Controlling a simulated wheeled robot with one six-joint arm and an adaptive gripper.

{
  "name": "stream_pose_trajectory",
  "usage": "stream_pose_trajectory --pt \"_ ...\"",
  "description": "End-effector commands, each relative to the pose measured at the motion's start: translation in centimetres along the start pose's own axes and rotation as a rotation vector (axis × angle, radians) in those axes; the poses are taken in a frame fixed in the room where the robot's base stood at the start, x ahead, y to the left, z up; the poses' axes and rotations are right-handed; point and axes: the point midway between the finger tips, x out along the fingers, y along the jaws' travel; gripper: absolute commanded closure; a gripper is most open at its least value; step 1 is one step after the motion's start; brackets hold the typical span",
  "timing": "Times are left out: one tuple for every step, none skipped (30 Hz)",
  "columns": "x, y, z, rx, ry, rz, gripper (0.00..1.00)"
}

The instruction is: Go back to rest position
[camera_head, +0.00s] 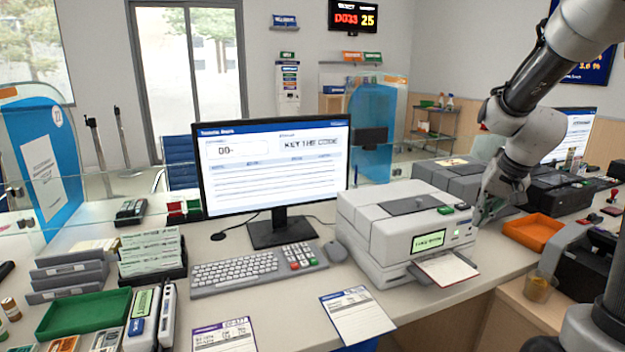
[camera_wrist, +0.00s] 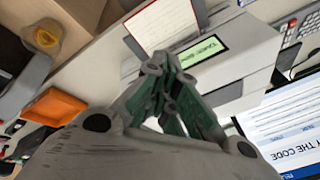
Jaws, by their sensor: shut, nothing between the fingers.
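My gripper (camera_head: 481,214) is at the right side of the white printer (camera_head: 385,236), close to its front right corner. In the wrist view, my gripper (camera_wrist: 168,68) has its fingers together, with nothing between them. The printer (camera_wrist: 245,62) lies beyond the fingers there, with a lit green display (camera_wrist: 201,51) and a sheet of paper (camera_wrist: 162,24) in its front slot. In the head view the paper (camera_head: 446,268) sticks out at the front of the printer. I cannot tell whether the fingertips touch the printer.
A monitor (camera_head: 274,168) stands left of the printer, behind a keyboard (camera_head: 246,270). An orange tray (camera_head: 533,232) lies right of my gripper. A green tray (camera_head: 84,314) and stacked holders are at the left. Two printed cards lie on the front counter. Dark machines stand behind my arm.

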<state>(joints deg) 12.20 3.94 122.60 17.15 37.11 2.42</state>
Motion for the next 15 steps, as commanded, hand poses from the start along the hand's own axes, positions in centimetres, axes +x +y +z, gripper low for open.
stream_pose_trajectory --pt "-1.8 0.2 2.7 -0.054 -0.032 0.017 1.0" --pt "-2.8 0.4 4.4 -0.088 -0.054 0.03 1.0" --pt "-4.2 0.8 6.6 -0.133 -0.078 0.047 1.0" --pt "-5.2 1.1 8.2 -0.166 -0.094 0.06 1.0" --pt "-6.1 1.5 9.8 -0.198 -0.108 0.073 1.0" --pt "-7.4 2.0 11.8 -0.24 -0.121 0.09 1.0" --pt "-8.3 2.4 13.3 -0.27 -0.127 0.103 1.0" --pt "-9.1 2.9 14.6 -0.299 -0.129 0.115 1.0" --pt "-10.1 3.4 16.2 -0.334 -0.128 0.128 1.0" --pt "-10.7 3.8 17.3 -0.357 -0.121 0.136 1.0" --pt "-11.2 4.1 18.2 -0.378 -0.111 0.142 1.0" --pt "-11.9 4.3 19.1 -0.402 -0.092 0.145 1.0" --pt "-12.3 4.5 19.6 -0.417 -0.074 0.145 1.0" --pt "-12.6 4.5 20.0 -0.43 -0.054 0.144 1.0" --pt "-13.1 4.4 20.4 -0.445 -0.028 0.137 1.0"
